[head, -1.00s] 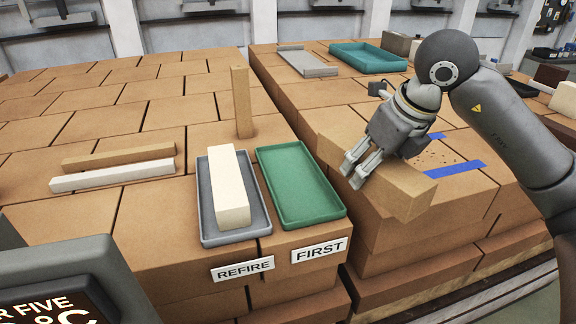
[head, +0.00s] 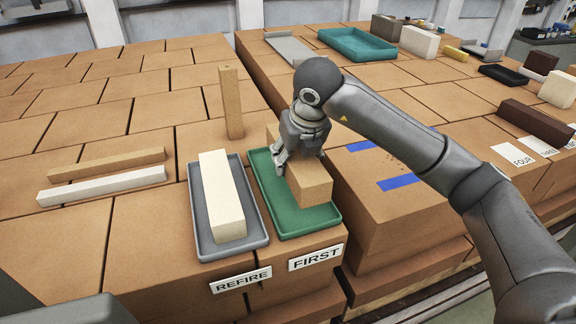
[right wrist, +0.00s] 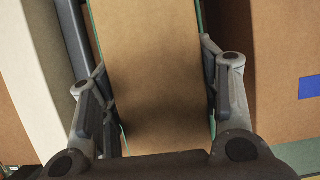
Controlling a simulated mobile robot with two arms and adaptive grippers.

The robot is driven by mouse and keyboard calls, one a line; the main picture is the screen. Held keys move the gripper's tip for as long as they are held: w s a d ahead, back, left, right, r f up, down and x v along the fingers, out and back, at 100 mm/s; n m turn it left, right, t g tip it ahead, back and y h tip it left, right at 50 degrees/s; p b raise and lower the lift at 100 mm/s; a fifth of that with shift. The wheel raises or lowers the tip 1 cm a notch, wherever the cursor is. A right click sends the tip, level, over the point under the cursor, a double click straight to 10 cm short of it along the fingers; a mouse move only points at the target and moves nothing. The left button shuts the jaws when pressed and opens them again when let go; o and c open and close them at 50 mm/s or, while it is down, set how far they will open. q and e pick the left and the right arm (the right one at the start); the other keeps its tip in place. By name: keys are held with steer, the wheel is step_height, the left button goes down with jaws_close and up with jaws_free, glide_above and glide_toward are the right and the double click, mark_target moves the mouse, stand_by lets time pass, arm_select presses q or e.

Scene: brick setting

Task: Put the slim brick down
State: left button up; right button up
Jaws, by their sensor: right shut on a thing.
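The slim brick (head: 312,184), tan-orange, is in my right gripper (head: 297,163), over the green tray (head: 264,176) labelled FIRST. It lies lengthwise along the tray, and its far end shows behind the gripper. Whether it touches the tray floor I cannot tell. In the right wrist view the brick (right wrist: 150,70) fills the space between the two fingers (right wrist: 158,100), which are closed on its sides. The grey tray (head: 199,220) labelled REFIRE stands just left, with a cream brick (head: 222,195) in it. My left gripper is not in view.
An upright tan brick (head: 231,101) stands behind the trays. A tan bar (head: 107,162) and a white bar (head: 100,186) lie at the left. A raised block with blue strips (head: 402,183) is close on the right. A teal tray (head: 357,45) is farther back.

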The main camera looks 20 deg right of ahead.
steer(key=shift+w+a+f, duration=0.3)
steer(key=shift+w+f, duration=0.05)
steer(key=shift+f, duration=0.1)
steer(key=shift+w+a+f+p, duration=0.15)
steer(key=shift+a+f+p, duration=0.05)
steer(key=shift+f+p, duration=0.1)
step_height(320, 180, down, 3)
steer(key=shift+w+a+r+p, duration=0.1)
steer(key=shift+w+a+p, duration=0.05)
steer(key=shift+p, duration=0.85)
steer(key=shift+f, duration=0.3)
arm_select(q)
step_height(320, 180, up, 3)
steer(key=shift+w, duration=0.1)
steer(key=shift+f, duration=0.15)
arm_select(e)
steer(key=shift+f, duration=0.1)
steer(key=o, duration=1.5)
